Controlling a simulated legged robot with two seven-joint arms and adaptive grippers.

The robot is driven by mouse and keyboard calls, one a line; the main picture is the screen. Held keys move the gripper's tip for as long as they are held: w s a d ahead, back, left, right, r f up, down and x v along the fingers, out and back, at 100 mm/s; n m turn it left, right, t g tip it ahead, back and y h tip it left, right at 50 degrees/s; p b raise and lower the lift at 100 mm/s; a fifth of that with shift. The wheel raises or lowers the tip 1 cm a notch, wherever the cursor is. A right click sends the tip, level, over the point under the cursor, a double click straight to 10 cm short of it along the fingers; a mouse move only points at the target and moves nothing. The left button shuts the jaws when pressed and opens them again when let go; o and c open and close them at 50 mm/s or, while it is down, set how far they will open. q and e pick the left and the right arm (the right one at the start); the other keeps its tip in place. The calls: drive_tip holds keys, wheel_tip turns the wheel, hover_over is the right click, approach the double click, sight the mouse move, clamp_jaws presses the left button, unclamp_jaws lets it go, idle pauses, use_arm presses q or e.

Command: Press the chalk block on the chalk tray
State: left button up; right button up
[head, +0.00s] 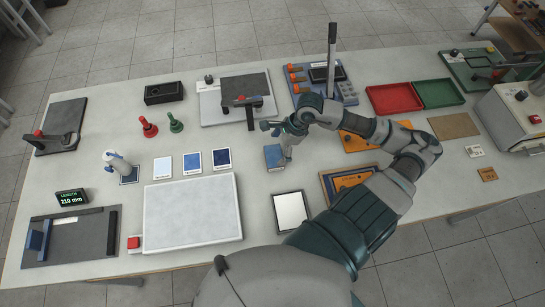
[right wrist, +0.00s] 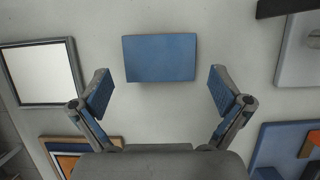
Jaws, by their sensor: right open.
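A blue block (head: 275,156) lies on the white table near its middle. It also shows in the right wrist view (right wrist: 160,58) as a plain blue rectangle; I cannot tell for sure that it is the chalk block. My right gripper (head: 280,141) is at the block and partly covers it in the head view. In the right wrist view my right gripper (right wrist: 162,90) is open and empty, its blue-padded fingers spread wider than the block, with the block just past the fingertips. No tray is clearly marked as the chalk tray. My left gripper is not in view.
A framed white panel (head: 290,211) lies in front of the block. Three swatch cards (head: 192,163) and a large white slab (head: 192,213) lie to its left. A red tray (head: 393,98) and green tray (head: 437,93) stand at the back right. Bare table surrounds the block.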

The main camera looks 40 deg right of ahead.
sight(275, 155)
drive_tip(key=shift+f, duration=0.4)
drive_tip(key=x, duration=0.3)
drive_tip(key=shift+d+f+p, duration=0.2)
drive_tip(key=shift+f+p, duration=0.2)
drive_tip(key=shift+w+a+f, duration=0.1)
drive_tip(key=shift+a+f, duration=0.05)
drive_tip(key=shift+f, duration=0.1)
drive_tip(key=shift+a, duration=0.4)
drive_tip(key=shift+c, duration=1)
drive_tip(key=c, duration=0.7)
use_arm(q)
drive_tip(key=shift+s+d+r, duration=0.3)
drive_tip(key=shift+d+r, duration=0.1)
use_arm(e)
drive_tip(key=shift+o, duration=0.2)
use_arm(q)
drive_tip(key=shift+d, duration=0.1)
use_arm(e)
drive_tip(key=shift+d+r, duration=0.1)
drive_tip(key=shift+d, duration=0.15)
